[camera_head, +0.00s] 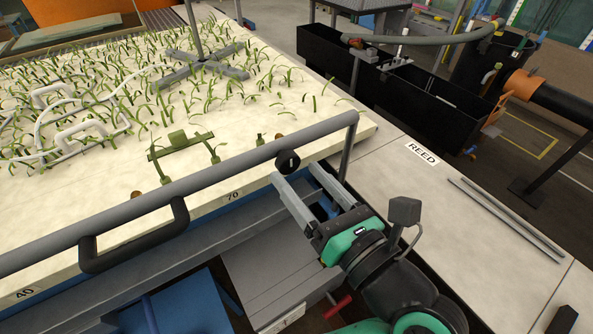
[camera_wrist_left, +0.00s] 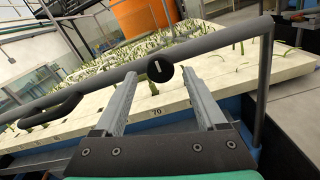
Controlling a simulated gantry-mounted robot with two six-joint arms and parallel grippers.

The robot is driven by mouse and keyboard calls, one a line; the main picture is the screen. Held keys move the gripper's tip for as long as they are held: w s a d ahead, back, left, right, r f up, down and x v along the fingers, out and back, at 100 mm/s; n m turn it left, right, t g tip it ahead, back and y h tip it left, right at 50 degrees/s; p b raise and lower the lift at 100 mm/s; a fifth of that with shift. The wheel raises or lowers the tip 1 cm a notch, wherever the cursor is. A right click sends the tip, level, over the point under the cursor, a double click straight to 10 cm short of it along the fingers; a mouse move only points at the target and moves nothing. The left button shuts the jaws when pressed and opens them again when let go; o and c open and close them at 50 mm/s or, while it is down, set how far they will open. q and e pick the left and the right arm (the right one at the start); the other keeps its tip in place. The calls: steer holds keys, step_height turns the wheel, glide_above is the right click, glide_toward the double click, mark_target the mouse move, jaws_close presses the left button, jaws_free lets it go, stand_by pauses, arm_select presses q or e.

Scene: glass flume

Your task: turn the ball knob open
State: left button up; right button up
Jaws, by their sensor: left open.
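The ball knob (camera_head: 288,161) is a black ball with a short white mark, close to the grey rail (camera_head: 225,168) along the flume's near edge. The knob also shows in the left wrist view (camera_wrist_left: 160,71), between the fingertips as pictured. My left gripper (camera_head: 294,172) is open, its two pale fingers pointing at the knob with the tips just short of it or beside it. I cannot tell whether they touch it. In the left wrist view the open fingers (camera_wrist_left: 160,76) spread to either side. My right gripper is not in view.
A black handle (camera_head: 135,245) hangs from the rail at left. The pale bed (camera_head: 335,130) behind carries green reed strips and a grey cross-shaped stand (camera_head: 205,66). Black troughs (camera_head: 440,105) stand beyond.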

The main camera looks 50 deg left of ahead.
arm_select(q)
steer(key=shift+w+a, duration=0.2)
steer(key=shift+a, duration=0.8)
jaws_close()
